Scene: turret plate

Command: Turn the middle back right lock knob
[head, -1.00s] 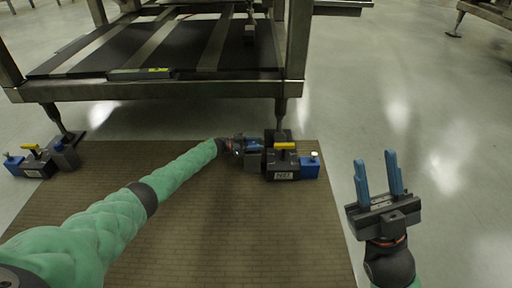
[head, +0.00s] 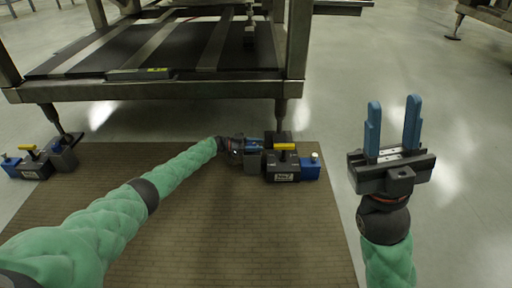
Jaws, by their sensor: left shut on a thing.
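A dark block with a yellow handle (head: 285,148) and a white label sits at the foot of the table's front right leg. A blue part with a small pale knob (head: 313,160) is on its right end. My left gripper (head: 262,150) is at the left end of this block, shut on a part there that is mostly hidden by the gripper. My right gripper (head: 393,128) is open and empty, fingers up, to the right of the block and apart from it. I cannot tell which knob is the middle back right one.
A metal table (head: 150,90) with a dark lower shelf stands behind. The brown mat (head: 220,235) is clear in front; bare shiny floor lies to the right.

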